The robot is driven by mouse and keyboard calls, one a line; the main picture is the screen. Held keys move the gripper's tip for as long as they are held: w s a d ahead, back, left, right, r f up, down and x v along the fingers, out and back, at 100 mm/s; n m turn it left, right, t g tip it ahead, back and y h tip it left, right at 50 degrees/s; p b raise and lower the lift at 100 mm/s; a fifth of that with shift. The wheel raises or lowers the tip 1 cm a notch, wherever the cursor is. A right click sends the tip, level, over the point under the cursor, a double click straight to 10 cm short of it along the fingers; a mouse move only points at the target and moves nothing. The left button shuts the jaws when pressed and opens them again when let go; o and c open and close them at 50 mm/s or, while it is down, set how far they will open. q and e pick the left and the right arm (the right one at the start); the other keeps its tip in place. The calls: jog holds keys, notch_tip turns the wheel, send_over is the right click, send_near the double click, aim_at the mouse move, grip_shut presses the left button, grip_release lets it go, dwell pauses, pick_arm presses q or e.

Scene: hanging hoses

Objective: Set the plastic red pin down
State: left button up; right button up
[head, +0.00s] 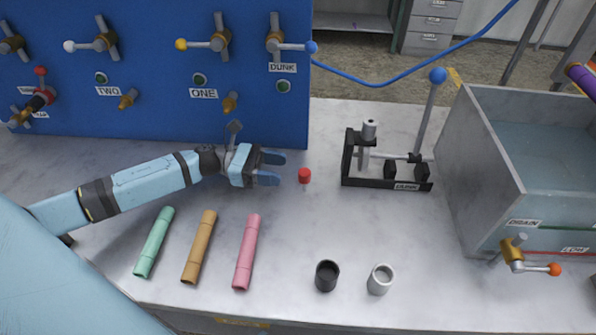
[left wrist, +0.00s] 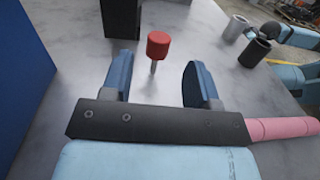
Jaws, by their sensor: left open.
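The red pin (head: 304,176) has a red cap on a thin grey stem. It stands upright on the grey table, just to the right of my left gripper (head: 270,168) in the head view. In the left wrist view the pin (left wrist: 158,48) shows ahead of and between the two blue fingers (left wrist: 158,82). The fingers are open and apart from the pin, with nothing between their tips. My right gripper cannot be made out in the head view.
Green, orange and pink tubes (head: 246,252) lie in front. A black lever stand (head: 398,182) and a water tank (head: 484,180) are to the right. A blue valve panel (head: 160,120) stands behind.

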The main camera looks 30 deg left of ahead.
pick_arm(q)
jog(key=shift+v, duration=1.6)
